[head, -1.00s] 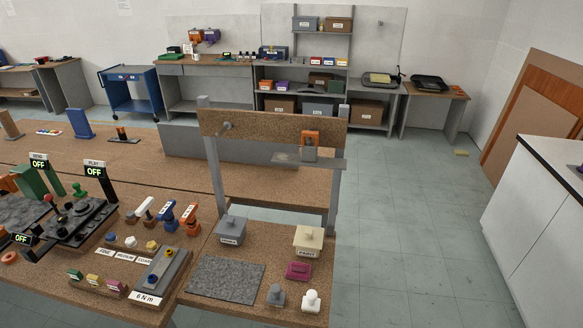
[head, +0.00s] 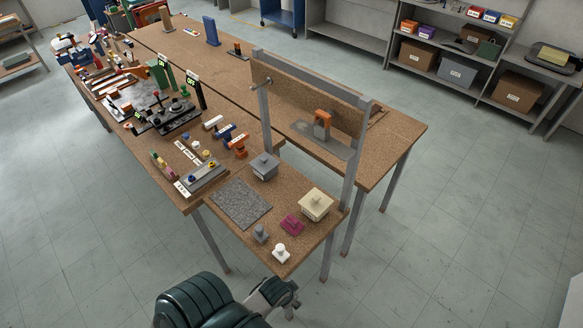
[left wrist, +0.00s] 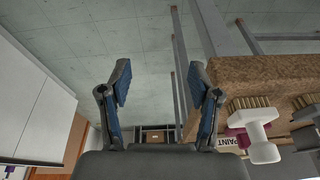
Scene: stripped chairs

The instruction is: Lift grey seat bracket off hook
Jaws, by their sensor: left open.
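My left gripper (head: 288,297) is in the lower middle of the head view, in front of the small table's near corner and well apart from the bracket. In the left wrist view its two blue-padded fingers (left wrist: 162,90) are spread apart with nothing between them. My right gripper is not in view.
Grey posts (head: 350,180) flank the board. Floor to the right is clear.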

